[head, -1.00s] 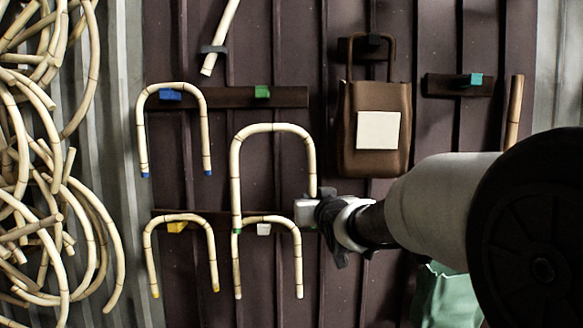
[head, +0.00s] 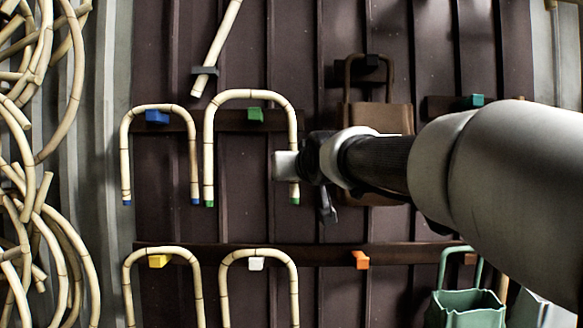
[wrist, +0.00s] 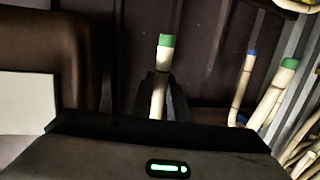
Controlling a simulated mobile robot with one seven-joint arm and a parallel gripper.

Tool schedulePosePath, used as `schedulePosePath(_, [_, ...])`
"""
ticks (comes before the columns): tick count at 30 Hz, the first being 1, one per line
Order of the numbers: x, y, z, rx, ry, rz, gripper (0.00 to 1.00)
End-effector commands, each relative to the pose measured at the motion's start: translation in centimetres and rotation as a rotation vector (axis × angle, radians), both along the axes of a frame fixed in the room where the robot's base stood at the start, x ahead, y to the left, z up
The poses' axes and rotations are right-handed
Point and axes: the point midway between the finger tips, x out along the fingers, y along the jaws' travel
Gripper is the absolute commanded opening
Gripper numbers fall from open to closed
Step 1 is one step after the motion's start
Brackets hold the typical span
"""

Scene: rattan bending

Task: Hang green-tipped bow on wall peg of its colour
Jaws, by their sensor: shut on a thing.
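My gripper (head: 290,166) is shut on the right leg of the green-tipped bow (head: 250,94), just above that leg's end. The bow is a pale rattan arch, upright with both legs hanging down. Its arch shows a little above the green peg (head: 255,114), which lies between the legs in the head view. I cannot tell how far the bow is from the wall. In the wrist view the held leg (wrist: 158,100) ends in a green tip, and the bow's other green tip (wrist: 288,65) shows at the right.
A blue-tipped bow (head: 158,107) hangs at the blue peg (head: 157,117), close on the left. Below, bows hang at the yellow (head: 158,261) and white (head: 256,264) pegs; the orange peg (head: 361,260) is bare. A brown bag (head: 375,118) hangs behind my arm.

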Motion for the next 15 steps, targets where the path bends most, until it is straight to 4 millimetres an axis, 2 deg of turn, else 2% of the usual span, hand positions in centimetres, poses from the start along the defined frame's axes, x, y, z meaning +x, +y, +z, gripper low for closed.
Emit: schedulePosePath(15, [3.7,-0.1,-0.4,0.000,-0.002,-0.002,0.00])
